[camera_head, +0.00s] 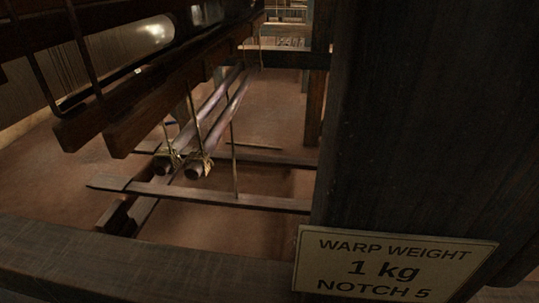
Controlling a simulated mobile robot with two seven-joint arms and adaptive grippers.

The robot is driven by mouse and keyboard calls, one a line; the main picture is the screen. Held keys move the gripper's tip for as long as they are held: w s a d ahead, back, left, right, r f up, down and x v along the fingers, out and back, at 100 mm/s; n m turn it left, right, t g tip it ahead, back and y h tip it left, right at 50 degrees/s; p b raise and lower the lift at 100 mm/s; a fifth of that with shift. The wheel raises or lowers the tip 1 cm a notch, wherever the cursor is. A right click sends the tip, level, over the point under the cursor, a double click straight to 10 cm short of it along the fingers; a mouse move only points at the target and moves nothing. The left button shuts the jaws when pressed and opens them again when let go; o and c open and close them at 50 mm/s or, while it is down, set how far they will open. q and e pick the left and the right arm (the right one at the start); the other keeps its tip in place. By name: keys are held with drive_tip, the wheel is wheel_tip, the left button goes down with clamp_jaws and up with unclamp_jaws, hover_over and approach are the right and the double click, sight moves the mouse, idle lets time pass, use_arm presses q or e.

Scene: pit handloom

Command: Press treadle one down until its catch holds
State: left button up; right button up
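Two long narrow wooden bars look like the treadles: a nearer bar (215,196) and a farther bar (270,158). They lie low in the pit under the loom, roughly parallel across the picture. Thin cords run down from above to them. I cannot tell which is treadle one, and no catch can be made out. Two round rods (232,105) hang above the bars, with cord tied around their near ends. Neither of my grippers is in view.
A dark wooden post (420,120) fills the right side and hides what is behind it. A sign (390,266) on it reads "WARP WEIGHT 1 kg NOTCH 5". A thick beam (140,262) crosses the front. Heavy loom beams (150,100) hang at upper left.

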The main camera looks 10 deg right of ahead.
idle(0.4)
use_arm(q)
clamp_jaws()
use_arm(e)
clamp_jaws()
